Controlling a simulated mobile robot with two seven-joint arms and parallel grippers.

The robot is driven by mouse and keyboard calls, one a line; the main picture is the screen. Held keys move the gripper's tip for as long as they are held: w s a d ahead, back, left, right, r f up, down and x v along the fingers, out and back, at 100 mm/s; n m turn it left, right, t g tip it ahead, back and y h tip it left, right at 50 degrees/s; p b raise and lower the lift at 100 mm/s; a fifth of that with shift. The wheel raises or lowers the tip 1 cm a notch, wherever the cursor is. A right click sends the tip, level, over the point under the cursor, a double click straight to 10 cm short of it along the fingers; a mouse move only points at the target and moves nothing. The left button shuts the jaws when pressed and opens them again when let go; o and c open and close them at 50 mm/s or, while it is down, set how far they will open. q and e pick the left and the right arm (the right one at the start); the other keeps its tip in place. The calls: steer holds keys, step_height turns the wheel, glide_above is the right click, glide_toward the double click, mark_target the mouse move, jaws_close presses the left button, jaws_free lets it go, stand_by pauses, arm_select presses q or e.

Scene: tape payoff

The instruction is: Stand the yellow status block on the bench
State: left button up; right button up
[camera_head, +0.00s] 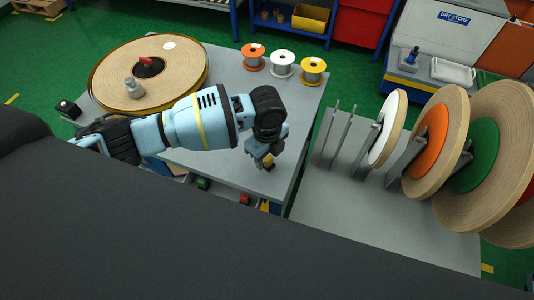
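My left arm comes in from the left across the grey bench (230,165). Its gripper (266,162) points down over the bench near its right edge. The small yellow status block (268,161) shows at the fingertips, partly hidden by the fingers, and the gripper looks shut on it. I cannot tell whether the block touches the bench top. My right gripper is not in view.
A large tan reel (185,68) lies at the bench's back left. Orange (253,57), white (282,64) and yellow (313,71) spools stand at the back right. A rack with large discs (434,140) stands right.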

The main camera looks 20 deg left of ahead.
mark_target(267, 158)
arm_select(q)
steer(key=shift+r, duration=0.1)
step_height(267, 158, up, 12)
steer(key=p, duration=0.1)
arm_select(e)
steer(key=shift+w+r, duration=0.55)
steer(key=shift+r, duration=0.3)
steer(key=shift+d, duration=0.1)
